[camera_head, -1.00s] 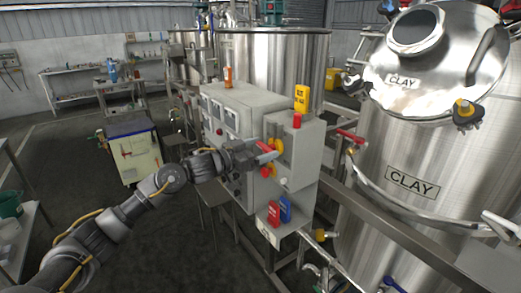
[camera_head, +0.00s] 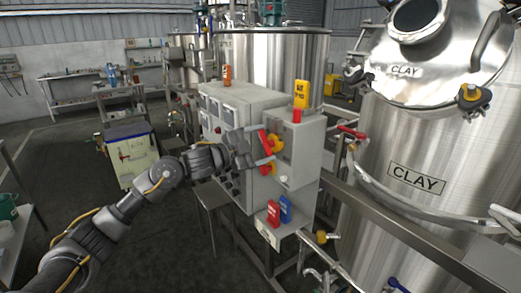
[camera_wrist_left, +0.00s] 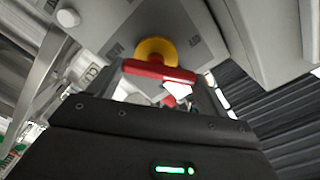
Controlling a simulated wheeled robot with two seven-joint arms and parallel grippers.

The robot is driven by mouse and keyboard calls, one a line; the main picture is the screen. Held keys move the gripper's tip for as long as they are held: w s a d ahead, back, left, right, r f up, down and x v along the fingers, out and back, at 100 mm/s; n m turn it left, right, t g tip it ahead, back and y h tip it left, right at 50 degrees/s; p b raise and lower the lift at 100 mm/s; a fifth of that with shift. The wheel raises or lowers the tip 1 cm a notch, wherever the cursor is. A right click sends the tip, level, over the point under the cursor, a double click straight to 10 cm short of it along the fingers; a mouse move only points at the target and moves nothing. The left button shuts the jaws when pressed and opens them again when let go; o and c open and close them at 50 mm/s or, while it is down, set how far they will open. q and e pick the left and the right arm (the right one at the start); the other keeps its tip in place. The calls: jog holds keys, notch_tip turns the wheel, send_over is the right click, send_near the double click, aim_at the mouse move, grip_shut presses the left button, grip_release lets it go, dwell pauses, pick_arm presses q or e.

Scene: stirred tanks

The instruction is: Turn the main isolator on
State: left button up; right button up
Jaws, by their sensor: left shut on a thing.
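The main isolator is a red handle (camera_head: 264,142) on a yellow disc (camera_head: 275,143), on the side of a grey box (camera_head: 301,150). My left gripper (camera_head: 262,146) reaches it from the left. Its fingers sit one above the other, shut on the red handle, which looks steeply tilted. In the left wrist view the red handle (camera_wrist_left: 158,71) lies crosswise between the fingers, with the yellow disc (camera_wrist_left: 155,48) behind it. The gripper hides part of the handle. My right gripper is not in view.
Another red and yellow control (camera_head: 267,169) sits just below the handle. Red (camera_head: 273,213) and blue (camera_head: 286,208) tags stand on a ledge beneath. A steel CLAY tank (camera_head: 420,150) stands at the right.

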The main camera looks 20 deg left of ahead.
pick_arm(q)
jog(key=m+b, duration=0.1)
jog(key=m, duration=0.1)
jog(key=m+b, duration=0.2)
jog(key=shift+s+d+f, duration=0.1)
jog(key=shift+d+f, duration=0.05)
jog(key=shift+f, duration=0.05)
jog(key=shift+m, duration=0.6)
jog(key=shift+m+b, duration=0.7)
jog(key=shift+m, duration=0.1)
jog(key=shift+s+r+m, duration=0.1)
jog(key=shift+m, duration=0.2)
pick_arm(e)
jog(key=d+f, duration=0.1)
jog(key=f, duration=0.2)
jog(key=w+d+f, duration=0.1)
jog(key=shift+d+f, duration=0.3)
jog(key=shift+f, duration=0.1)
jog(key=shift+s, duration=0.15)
pick_arm(q)
jog(key=o, duration=1)
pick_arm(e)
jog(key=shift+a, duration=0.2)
